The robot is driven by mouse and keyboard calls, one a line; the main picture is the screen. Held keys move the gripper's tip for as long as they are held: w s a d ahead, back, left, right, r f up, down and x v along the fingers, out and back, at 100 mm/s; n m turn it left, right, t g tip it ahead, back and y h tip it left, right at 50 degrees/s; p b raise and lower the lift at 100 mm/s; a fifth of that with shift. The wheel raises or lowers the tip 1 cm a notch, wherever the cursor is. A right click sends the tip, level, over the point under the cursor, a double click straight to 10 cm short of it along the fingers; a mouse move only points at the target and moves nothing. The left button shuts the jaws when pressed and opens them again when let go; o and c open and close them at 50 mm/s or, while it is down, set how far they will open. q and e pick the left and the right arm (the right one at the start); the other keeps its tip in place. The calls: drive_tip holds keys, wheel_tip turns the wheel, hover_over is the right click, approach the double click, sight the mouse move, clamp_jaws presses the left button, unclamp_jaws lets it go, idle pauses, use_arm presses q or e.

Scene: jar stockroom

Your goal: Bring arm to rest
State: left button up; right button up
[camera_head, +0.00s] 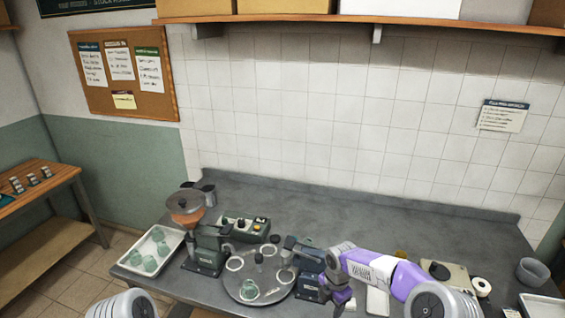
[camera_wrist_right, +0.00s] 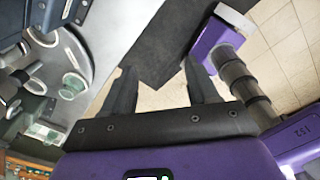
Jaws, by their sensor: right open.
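My right arm reaches in from the lower right of the head view. Part of the counter edge and the tiled floor lie beyond the fingertips. Only a rounded grey-white part of my other arm shows at the lower left of the head view; my left gripper is out of sight.
A round turntable (camera_head: 248,297) with white rings bears a greenish jar (camera_head: 249,290). A machine with a copper hopper (camera_head: 185,204) and a button box (camera_head: 245,230) stand nearby. A grey bowl (camera_head: 531,271) is at the right. The counter's back middle is clear.

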drive_tip(key=s+a+f+m+y+b, duration=0.1)
drive_tip(key=s+a+f+m+b, duration=0.15)
drive_tip(key=s+f+m, duration=0.4)
drive_tip(key=s+a+f+m+y+b, duration=0.2)
drive_tip(key=f+m+b, duration=0.15)
drive_tip(key=f, duration=0.65)
drive_tip(key=s+a+f+m+y+b, duration=0.15)
drive_tip(key=s+f+m+b, duration=0.25)
drive_tip(key=f, duration=0.4)
use_arm(q)
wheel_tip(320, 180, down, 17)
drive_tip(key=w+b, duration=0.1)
drive_tip(key=b, duration=0.5)
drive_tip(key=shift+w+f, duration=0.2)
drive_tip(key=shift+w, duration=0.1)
use_arm(e)
drive_tip(key=s+d+f+m, duration=0.1)
drive_tip(key=s+f+m, duration=0.9)
drive_tip(key=s+m, duration=0.3)
drive_tip(key=shift+d+f+m+t+h, duration=0.2)
drive_tip(key=shift+f+m+t+h, duration=0.1)
drive_tip(key=shift+m+h, duration=0.15)
